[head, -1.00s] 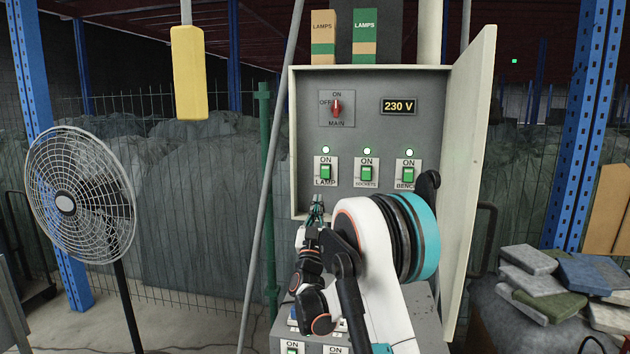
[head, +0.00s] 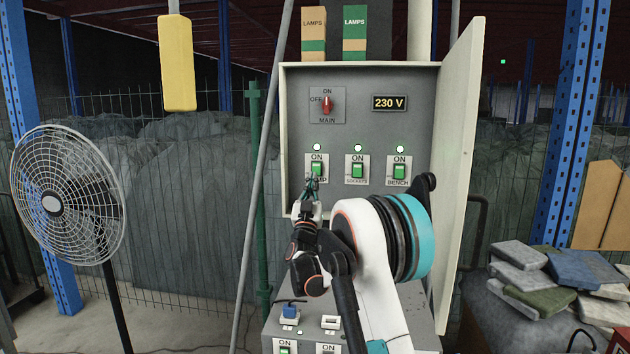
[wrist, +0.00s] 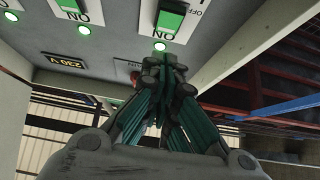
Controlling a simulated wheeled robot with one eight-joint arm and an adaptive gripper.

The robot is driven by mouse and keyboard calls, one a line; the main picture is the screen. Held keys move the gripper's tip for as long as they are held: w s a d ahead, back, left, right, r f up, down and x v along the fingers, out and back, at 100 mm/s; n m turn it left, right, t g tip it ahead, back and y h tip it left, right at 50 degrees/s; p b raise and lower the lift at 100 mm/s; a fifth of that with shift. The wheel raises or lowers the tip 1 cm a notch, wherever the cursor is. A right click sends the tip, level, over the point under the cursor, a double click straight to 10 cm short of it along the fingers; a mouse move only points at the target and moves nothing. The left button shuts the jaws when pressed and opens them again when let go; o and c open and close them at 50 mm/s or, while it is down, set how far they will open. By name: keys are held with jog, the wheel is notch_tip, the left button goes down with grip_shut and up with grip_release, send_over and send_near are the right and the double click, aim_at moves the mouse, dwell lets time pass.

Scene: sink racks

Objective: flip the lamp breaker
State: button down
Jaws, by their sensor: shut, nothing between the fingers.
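The lamp breaker (head: 316,168) is a green switch on a pale plate marked ON, leftmost of the lower row in the grey panel box. The green light above it is lit. In the wrist view the green breaker switch (wrist: 168,22) shows at the top, upside down. My gripper (head: 312,182) is shut and empty. Its tips are in front of the lower part of the lamp plate and hide part of the LAMP label. I cannot tell whether the tips touch the switch.
The sockets breaker (head: 357,170) and bench breaker (head: 400,172) are to the right, both with lit green lights. The red main switch (head: 326,104) is above, by a 230 V display (head: 389,103). The open box door (head: 459,140) stands at right. A fan (head: 68,195) is at left.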

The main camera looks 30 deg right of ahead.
aim_at(317, 164)
jog(key=w+d, duration=0.1)
jog(key=w+d+b, duration=0.1)
jog(key=w, duration=0.1)
jog(key=w+d, duration=0.1)
jog(key=shift+w+d+r, duration=0.1)
jog(key=shift+w+r, duration=0.25)
jog(key=shift+w, duration=0.05)
